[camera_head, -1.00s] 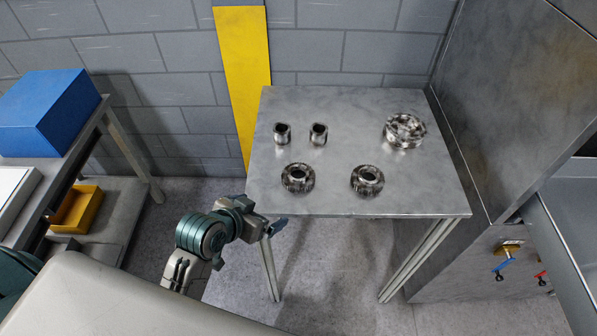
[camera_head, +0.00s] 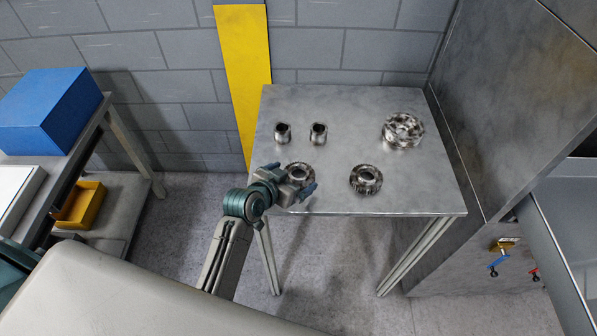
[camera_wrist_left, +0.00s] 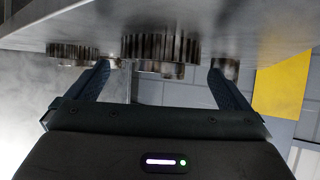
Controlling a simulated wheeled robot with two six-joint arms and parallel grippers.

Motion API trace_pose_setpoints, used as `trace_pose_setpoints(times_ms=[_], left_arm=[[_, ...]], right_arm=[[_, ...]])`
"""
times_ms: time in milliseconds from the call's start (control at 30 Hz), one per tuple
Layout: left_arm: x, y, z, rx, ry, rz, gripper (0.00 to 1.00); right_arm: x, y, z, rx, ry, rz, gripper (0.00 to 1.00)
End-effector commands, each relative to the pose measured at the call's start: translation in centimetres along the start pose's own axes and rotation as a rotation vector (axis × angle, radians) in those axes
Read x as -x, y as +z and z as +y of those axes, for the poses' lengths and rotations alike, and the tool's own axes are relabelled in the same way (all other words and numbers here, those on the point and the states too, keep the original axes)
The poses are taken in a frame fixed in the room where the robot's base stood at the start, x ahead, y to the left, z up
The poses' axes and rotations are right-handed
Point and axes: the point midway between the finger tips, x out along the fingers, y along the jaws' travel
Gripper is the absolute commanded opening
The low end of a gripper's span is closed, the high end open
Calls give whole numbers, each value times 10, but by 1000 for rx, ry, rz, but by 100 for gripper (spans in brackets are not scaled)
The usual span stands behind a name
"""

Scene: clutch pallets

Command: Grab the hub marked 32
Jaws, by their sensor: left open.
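No number 32 is legible on any part, so I cannot tell which is the hub marked 32. A toothed metal ring (camera_head: 300,170) sits at the front left of the metal table (camera_head: 420,195), partly hidden by my left gripper (camera_head: 296,182). That gripper is open and empty, at the table's front edge. In the left wrist view the ring (camera_wrist_left: 158,48) shows ahead between the open fingers. A second toothed ring (camera_head: 366,179) sits to its right; it also shows in the wrist view (camera_wrist_left: 72,52). My right gripper is not in view.
Two small metal cylinders (camera_head: 283,133) (camera_head: 318,134) stand behind the front rings. A larger ring-shaped part (camera_head: 402,131) lies at the back right. A metal cabinet (camera_head: 500,110) stands close on the right. The table's middle and front right are clear.

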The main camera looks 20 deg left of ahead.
Motion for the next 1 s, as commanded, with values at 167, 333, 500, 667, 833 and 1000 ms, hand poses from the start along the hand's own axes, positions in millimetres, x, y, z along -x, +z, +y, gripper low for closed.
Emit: trace_pose_setpoints(times_ms=[167, 333, 500, 667, 833, 1000], left_arm=[[-18, -1, 0, 1, 0, -1, 100], [-22, 0, 0, 0, -1, 0, 100], [-22, 0, 0, 0, -1, 0, 90], [-22, 0, 0, 0, -1, 0, 59], [-21, -2, 0, 0, -1, 4, 40], [-21, -2, 0, 0, -1, 3, 40]], right_arm=[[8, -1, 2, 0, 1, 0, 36], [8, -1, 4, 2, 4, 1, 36], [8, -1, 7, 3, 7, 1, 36], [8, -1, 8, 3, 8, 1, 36], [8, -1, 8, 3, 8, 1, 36], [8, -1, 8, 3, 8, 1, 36]])
